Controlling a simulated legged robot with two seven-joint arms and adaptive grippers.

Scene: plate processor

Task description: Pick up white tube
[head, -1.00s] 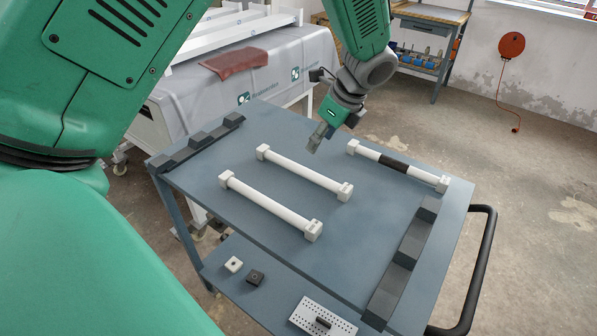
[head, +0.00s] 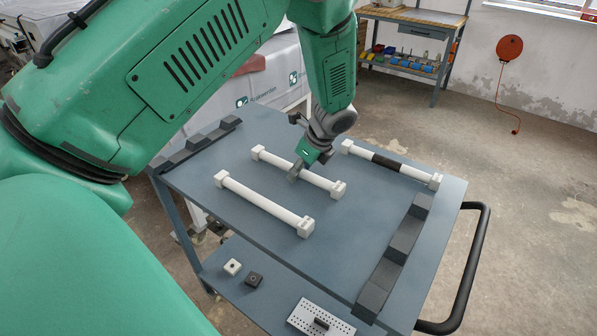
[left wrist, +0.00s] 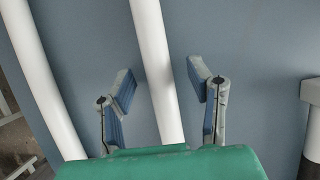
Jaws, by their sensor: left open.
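Two plain white tubes with square end blocks lie on the blue-grey cart top (head: 300,250). The middle white tube (head: 325,183) is under my left gripper (head: 297,173); the near white tube (head: 262,203) lies in front of it. A third white tube (head: 405,168) with a black middle band lies at the back right. In the left wrist view, my left gripper (left wrist: 160,88) is open, with one finger on each side of the middle tube (left wrist: 155,70). I see no contact with either finger. Another white tube (left wrist: 40,80) is at the left there. My right gripper is not in view.
Dark notched racks line the cart's left side (head: 200,145) and right side (head: 392,262). A small white block (head: 232,267), a dark block (head: 254,279) and a perforated plate (head: 320,319) sit on the lower shelf. A black handle (head: 484,270) is at the right.

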